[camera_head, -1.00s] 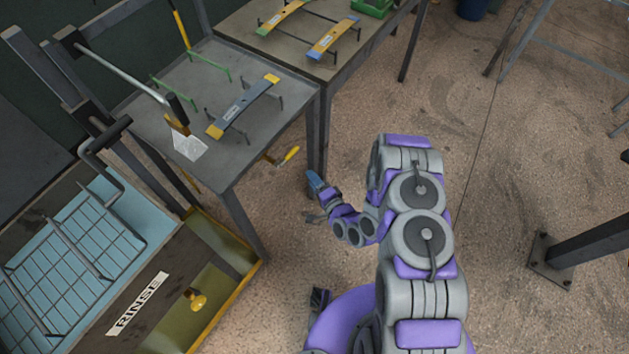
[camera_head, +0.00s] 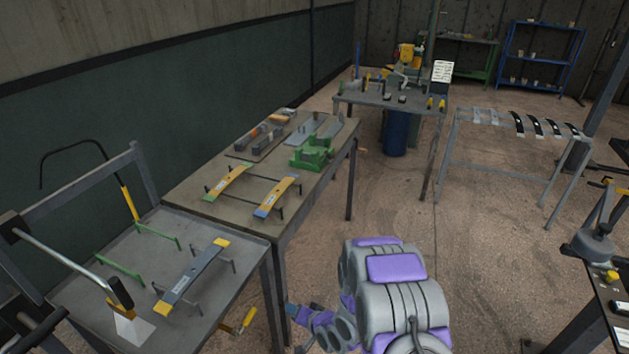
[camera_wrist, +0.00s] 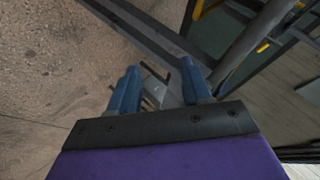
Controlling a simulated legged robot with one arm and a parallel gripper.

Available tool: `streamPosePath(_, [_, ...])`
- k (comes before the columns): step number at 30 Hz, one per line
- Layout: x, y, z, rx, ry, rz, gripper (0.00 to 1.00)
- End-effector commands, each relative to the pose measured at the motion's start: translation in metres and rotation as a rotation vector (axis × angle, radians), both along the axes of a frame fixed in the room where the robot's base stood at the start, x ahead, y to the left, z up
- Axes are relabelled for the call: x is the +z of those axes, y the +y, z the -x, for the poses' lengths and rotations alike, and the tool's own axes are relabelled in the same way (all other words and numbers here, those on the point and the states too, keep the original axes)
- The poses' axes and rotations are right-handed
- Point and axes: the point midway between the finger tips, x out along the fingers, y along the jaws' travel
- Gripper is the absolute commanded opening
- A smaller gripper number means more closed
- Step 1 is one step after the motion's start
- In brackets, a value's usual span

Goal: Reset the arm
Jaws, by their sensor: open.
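My arm (camera_head: 390,285) is grey and purple and rises from the bottom centre of the head view. My gripper (camera_wrist: 158,88) shows in the wrist view as two blue fingers standing apart, with nothing between them. In the head view the gripper end (camera_head: 291,311) is small, low beside the near table's right leg, and apart from the springs on the tables. A table leg and dark beams show beyond the fingers in the wrist view.
The near table (camera_head: 98,257) holds a grey spring with yellow ends (camera_head: 190,278) on stands. The table behind it (camera_head: 187,187) holds two more springs and a green tool (camera_head: 318,152). A rack with several springs (camera_head: 455,150) stands at right. The floor between (camera_head: 400,205) is clear.

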Motion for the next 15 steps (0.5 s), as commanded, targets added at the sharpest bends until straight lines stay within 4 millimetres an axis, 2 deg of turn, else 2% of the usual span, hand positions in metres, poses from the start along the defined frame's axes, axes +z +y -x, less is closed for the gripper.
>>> streamPosePath(1, [0.013, -0.008, -0.005, 0.003, -0.002, 0.047, 0.48])
streamPosePath(7, [0.054, -0.049, -0.005, 0.015, 0.047, 0.250, 0.48])
streamPosePath(11, [0.084, -0.076, 0.003, 0.020, 0.090, 0.366, 0.48])
streamPosePath(15, [0.116, -0.105, 0.021, 0.023, 0.152, 0.477, 0.48])
